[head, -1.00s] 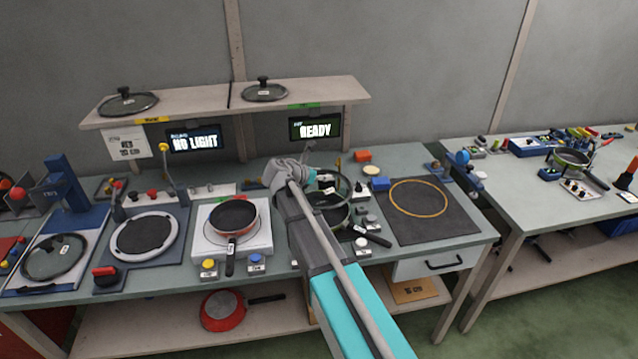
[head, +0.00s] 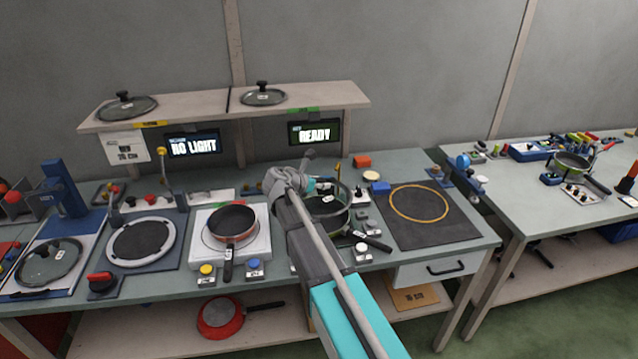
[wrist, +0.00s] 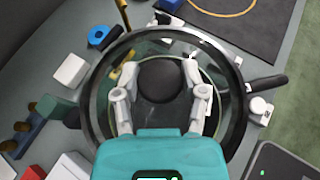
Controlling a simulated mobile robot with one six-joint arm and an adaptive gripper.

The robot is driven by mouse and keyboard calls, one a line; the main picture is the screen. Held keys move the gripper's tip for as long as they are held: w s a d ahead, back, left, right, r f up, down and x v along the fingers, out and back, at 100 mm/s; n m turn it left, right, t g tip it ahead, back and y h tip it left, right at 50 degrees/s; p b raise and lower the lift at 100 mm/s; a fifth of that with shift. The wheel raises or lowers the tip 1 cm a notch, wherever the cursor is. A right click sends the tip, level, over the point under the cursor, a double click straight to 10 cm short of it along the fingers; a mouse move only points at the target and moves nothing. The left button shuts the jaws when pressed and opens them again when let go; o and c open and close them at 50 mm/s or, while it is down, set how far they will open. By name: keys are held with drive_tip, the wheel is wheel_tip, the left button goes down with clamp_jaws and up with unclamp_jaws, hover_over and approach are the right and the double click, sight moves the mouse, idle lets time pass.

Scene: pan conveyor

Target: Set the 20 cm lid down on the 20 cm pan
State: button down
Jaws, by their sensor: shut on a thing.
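My gripper (wrist: 159,78) is shut on the dark knob (wrist: 160,85) of a glass lid (wrist: 97,85) in the wrist view. The lid's dark rim surrounds both fingers. A pan lies under the lid; its dark handle (wrist: 268,82) sticks out to the right. A greenish pan rim shows through the glass. In the head view, the lid (head: 344,190) is at the pan (head: 345,222), with the pan handle (head: 372,240) pointing front right. My arm hides part of both. I cannot tell whether the lid touches the pan.
A second pan (head: 232,222) sits on the white hob to the left. Two lids rest on the shelf (head: 190,108) behind. A dark mat with a yellow ring (head: 419,203) is clear at the right. Small blocks and knobs surround the pan. A green sign reads READY.

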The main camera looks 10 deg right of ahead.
drive_tip(key=shift+f+b, duration=2.95)
drive_tip(key=shift+f, duration=0.2)
drive_tip(key=shift+f+b, duration=0.5)
drive_tip(key=shift+f, duration=0.05)
idle(0.9)
idle(0.3)
drive_tip(key=shift+c, duration=0.4)
unclamp_jaws()
drive_tip(key=shift+r, duration=0.15)
